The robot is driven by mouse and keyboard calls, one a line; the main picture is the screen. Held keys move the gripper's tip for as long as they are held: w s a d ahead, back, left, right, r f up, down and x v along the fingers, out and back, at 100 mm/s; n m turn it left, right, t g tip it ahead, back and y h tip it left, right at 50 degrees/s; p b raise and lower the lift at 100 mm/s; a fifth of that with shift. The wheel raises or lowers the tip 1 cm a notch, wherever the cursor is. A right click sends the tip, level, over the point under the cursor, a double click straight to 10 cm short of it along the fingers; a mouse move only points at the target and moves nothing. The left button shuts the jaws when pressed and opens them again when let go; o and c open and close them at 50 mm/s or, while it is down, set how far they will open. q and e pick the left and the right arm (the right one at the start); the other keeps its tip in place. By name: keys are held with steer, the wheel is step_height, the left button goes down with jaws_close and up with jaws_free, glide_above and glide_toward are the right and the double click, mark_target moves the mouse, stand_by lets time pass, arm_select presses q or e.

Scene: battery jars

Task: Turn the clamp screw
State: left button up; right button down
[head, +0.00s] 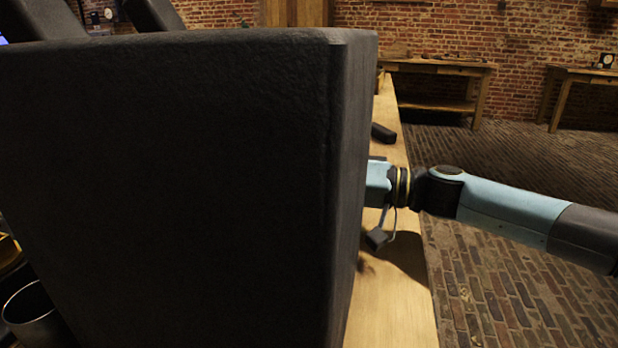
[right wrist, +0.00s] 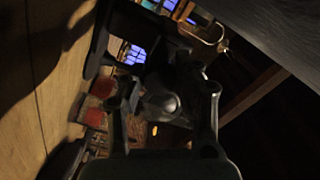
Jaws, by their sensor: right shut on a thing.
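In the right wrist view my right gripper (right wrist: 167,95) has its two dark fingers on either side of a rounded grey metal piece (right wrist: 165,103), which I take for the clamp screw. It is shut on that piece. The view is dim, so the thread and the clamp around it cannot be made out. In the head view my right arm comes in from the right over the bench, and its gripper is hidden behind a large black box (head: 180,180). The clamp screw is hidden there too. My left gripper does not show.
The black box fills the left and middle of the head view. A wooden bench top (head: 392,310) runs along its right side, with a small dark object (head: 383,133) on it. A metal bucket (head: 32,312) is at lower left. The brick floor (head: 510,270) at right is clear.

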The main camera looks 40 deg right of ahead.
steer(key=c, duration=0.9)
jaws_free()
steer(key=shift+f, duration=0.1)
step_height(320, 180, up, 10)
steer(key=shift+r, duration=0.1)
